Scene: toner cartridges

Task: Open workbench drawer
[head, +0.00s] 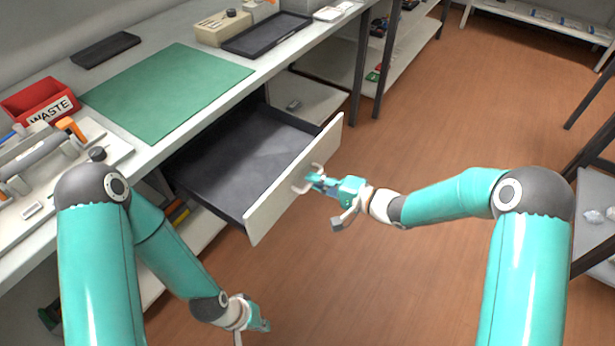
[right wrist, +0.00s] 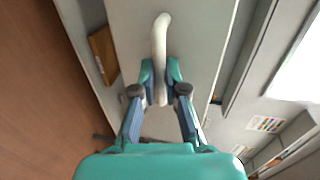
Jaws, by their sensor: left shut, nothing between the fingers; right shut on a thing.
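The workbench drawer (head: 250,150) is pulled out from under the bench top. Its inside is dark grey and looks empty, and its front panel (head: 290,190) is pale. My right gripper (head: 312,180) is at the outer face of the panel, shut on the drawer handle (head: 298,187). In the right wrist view the pale curved handle (right wrist: 160,45) runs between the fingers of the right gripper (right wrist: 160,88). My left gripper (head: 257,325) hangs low at the bottom of the head view, shut and empty, away from the drawer.
The bench top holds a green mat (head: 165,92), a red waste bin (head: 40,102), a black tray (head: 266,33) and a white fixture (head: 60,165) at the left. A shelf (head: 310,95) lies beyond the drawer. The brown floor (head: 450,130) is clear to the right.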

